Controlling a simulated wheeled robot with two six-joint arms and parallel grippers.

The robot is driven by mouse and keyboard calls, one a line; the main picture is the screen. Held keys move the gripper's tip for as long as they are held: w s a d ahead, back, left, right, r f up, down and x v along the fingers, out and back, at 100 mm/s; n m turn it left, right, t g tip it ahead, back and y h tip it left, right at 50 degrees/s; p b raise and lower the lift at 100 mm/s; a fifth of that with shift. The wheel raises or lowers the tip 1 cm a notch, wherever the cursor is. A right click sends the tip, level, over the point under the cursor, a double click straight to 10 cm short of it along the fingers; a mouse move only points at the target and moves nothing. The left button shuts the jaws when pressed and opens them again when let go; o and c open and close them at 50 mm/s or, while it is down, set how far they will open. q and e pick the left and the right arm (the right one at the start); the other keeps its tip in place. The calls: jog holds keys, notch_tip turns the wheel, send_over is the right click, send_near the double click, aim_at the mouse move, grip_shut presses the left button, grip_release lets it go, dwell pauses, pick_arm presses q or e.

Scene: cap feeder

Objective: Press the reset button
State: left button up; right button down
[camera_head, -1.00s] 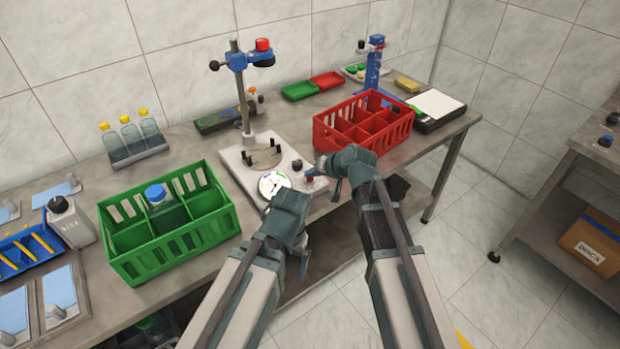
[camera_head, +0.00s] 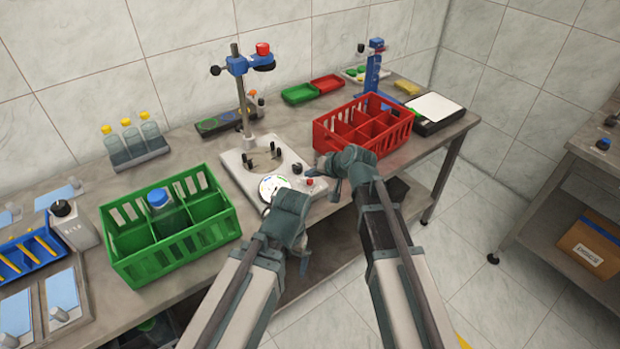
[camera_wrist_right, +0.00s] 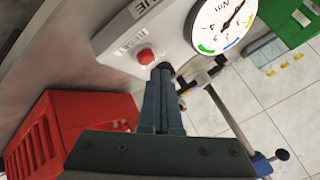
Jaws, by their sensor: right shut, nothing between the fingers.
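The red reset button (camera_head: 310,182) sits on the front right of the pale tester base (camera_head: 235,165), beside a black knob (camera_head: 297,167). In the right wrist view the button (camera_wrist_right: 145,57) is in plain sight, uncovered. My right gripper (camera_head: 318,170) is shut and empty, its fingertips just beside the button; in its wrist view the closed fingers (camera_wrist_right: 161,80) point at the base next to the button, with a small gap seemingly between them. My left gripper (camera_head: 290,212) is in front of the round dial (camera_head: 268,186); its fingers are mostly hidden.
A red divided crate (camera_head: 350,148) stands close to my right gripper. A green divided crate (camera_head: 150,265) with a blue-capped bottle is at left. The tester's upright post (camera_head: 240,90) with a blue clamp rises behind the plate. Bench space behind the tester is partly free.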

jog(key=shift+r, duration=0.1)
notch_tip(320, 180, up, 5)
jog(key=p, duration=0.5)
dwell(0.4)
dwell(0.5)
jog(key=s+d+f+n+g+h, duration=0.1)
jog(key=s+g+h, duration=0.1)
jog(key=s, duration=0.6)
jog(key=s+d+f+n+g+h+p, duration=0.1)
jog(key=s+d+f+n+g+h, duration=0.1)
jog(key=s, duration=0.7)
jog(key=s+d+f+n+g+h, duration=0.1)
jog(key=s+d+g+h, duration=0.1)
jog(key=s, duration=0.6)
jog(key=shift+s+d+f+g+h+p, duration=0.25)
jog(key=shift+s+f+g+h+p, duration=0.15)
jog(key=shift+g+h, duration=0.3)
